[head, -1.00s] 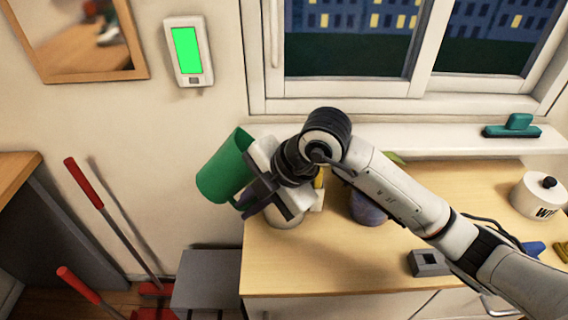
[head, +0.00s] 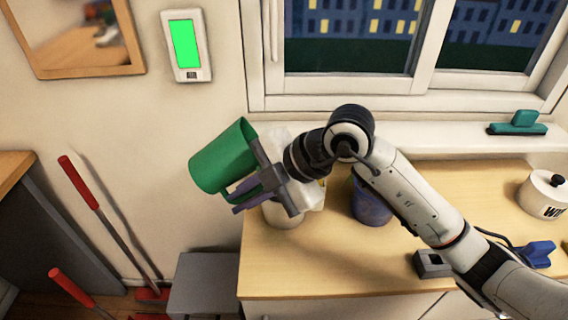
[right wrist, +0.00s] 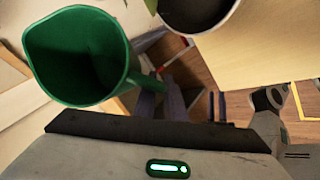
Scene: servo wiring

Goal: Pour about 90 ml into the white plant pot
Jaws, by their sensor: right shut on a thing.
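My right gripper (head: 243,194) is shut on the handle of a green pitcher (head: 222,160), held in the air at the left end of the counter. The pitcher is tilted, with its rim toward the upper right. In the right wrist view I look into the green pitcher (right wrist: 80,58); its inside is shaded and I cannot tell the liquid level. No stream shows. The white plant pot (head: 284,217) stands on the counter's left end, mostly hidden behind my gripper. In the right wrist view the white pot (right wrist: 232,14) shows dark soil, beside the pitcher.
A blue pot (head: 371,207) stands right of the white pot, partly behind my arm. A white lidded jar (head: 541,197), a grey block (head: 432,263) and a blue object (head: 538,254) are further right. A grey stool (head: 204,270) and red-handled tools (head: 80,182) are at left.

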